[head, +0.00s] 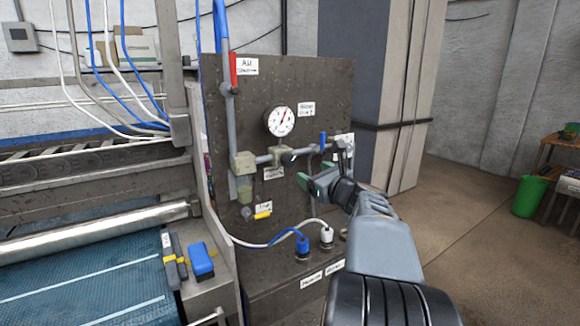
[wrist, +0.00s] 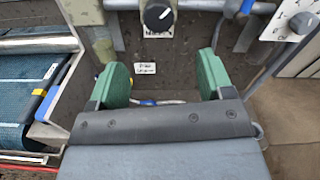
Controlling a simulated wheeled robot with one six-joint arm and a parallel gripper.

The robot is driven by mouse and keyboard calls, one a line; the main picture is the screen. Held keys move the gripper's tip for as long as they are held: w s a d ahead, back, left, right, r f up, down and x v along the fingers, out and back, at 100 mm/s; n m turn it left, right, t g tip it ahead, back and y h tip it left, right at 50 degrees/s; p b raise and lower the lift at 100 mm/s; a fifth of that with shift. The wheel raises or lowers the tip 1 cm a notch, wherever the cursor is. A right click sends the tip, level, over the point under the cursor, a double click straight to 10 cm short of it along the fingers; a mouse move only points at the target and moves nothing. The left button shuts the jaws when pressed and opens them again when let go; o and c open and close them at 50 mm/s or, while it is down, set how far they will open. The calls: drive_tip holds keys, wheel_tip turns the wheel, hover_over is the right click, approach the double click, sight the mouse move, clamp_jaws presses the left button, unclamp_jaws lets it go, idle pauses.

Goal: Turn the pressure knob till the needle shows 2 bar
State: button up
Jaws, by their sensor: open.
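A round white gauge (head: 281,121) is on the dark panel in the head view. Its red needle points up and slightly right; the scale is too small to read. A black knob with a white pointer line (wrist: 158,16) is at the top of the wrist view, its line slanting up and to the right. In the head view the knob (head: 288,158) sits on the grey pipe fitting below the gauge. My gripper (wrist: 163,76) has green finger pads spread wide apart with nothing between them. The knob lies beyond the fingertips, apart from them. In the head view my gripper (head: 322,166) is right of the knob.
A blue-handled valve (head: 322,140) is close to my gripper on the right part of the pipe. A dial plate (wrist: 297,22) is at the wrist view's upper right. Below are a yellow-handled valve (head: 262,215) and hoses with blue (head: 302,246) and white (head: 327,237) connectors.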

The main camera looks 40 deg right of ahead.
sight(291, 162)
drive_tip(key=w, duration=0.8)
drive_tip(key=w+p, duration=0.1)
drive_tip(key=w, duration=0.3)
drive_tip(key=shift+w+d, duration=0.15)
drive_tip(key=shift+d, duration=0.1)
drive_tip(key=c, duration=0.9)
drive_tip(key=shift+c, duration=0.2)
drive_tip(key=shift+f, duration=0.1)
